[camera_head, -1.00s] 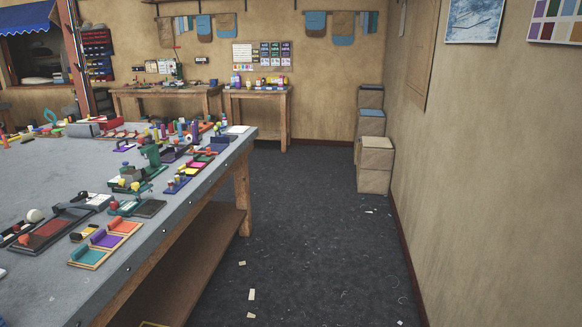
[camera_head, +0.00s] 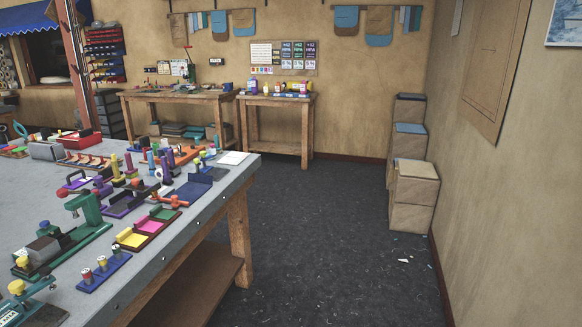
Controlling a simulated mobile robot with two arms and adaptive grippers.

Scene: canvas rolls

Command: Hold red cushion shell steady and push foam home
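I see no red cushion shell or foam that I can pick out for sure in the head view. A large grey-topped work table (camera_head: 150,250) fills the left side. Small tools and coloured pieces cover it, including a green press-like tool (camera_head: 88,212) near its middle. A red box-like item (camera_head: 80,139) sits at the table's far side; I cannot tell what it is. Neither of my grippers is in view.
Two wooden benches, a left one (camera_head: 180,97) and a right one (camera_head: 276,101), stand by the back wall. Stacked boxes (camera_head: 413,190) stand along the right wall. The dark floor (camera_head: 325,240) between table and boxes is mostly clear, with small scraps.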

